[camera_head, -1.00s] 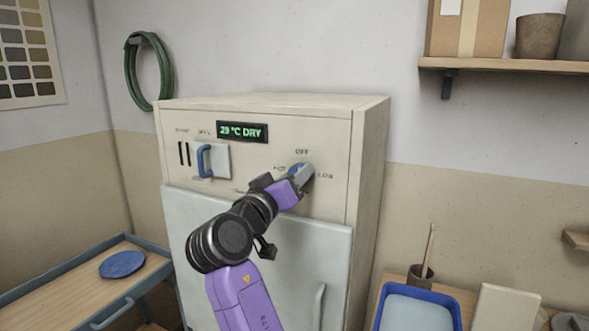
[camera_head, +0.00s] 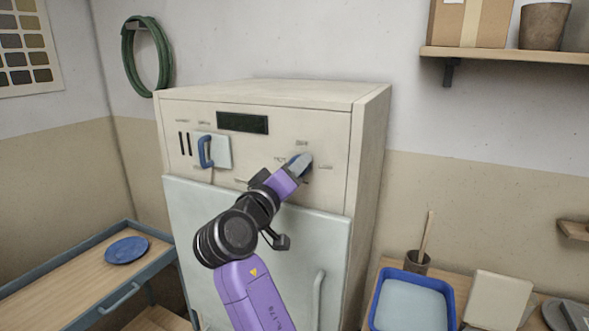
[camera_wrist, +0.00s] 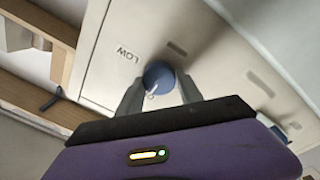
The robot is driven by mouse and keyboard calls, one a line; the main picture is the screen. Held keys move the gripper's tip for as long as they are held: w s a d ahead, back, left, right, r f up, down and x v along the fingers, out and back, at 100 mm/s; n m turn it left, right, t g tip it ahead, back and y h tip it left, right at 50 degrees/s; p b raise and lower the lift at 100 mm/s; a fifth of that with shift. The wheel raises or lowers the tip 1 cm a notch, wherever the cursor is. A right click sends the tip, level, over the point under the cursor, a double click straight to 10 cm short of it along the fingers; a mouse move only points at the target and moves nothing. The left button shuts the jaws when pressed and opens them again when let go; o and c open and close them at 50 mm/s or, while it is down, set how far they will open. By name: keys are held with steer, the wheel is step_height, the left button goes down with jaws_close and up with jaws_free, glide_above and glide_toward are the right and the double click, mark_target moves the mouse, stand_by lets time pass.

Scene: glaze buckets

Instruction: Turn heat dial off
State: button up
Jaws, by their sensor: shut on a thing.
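The blue heat dial (camera_head: 303,157) is on the upper right of the cream cabinet's front panel, mostly hidden by my gripper in the head view. My gripper (camera_head: 301,164) reaches it from the front and is shut on it. In the wrist view the round blue dial (camera_wrist: 158,77) sits between the two grey fingers of my gripper (camera_wrist: 160,92). A LOW label shows beside it there. The cabinet's display (camera_head: 242,123) is dark and blank. The dial's exact pointer direction is hard to tell.
A blue-handled switch (camera_head: 206,151) is on the panel's left. The cabinet door (camera_head: 245,195) below is closed. A blue-edged cart with a blue plate (camera_head: 126,250) stands left. A blue tray (camera_head: 413,299) and a brush pot (camera_head: 417,262) are right. A shelf (camera_head: 510,54) hangs upper right.

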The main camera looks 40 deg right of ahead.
steer(key=shift+f, duration=0.1)
steer(key=o, duration=1.4)
steer(key=b+v, duration=0.2)
steer(key=v, duration=0.6)
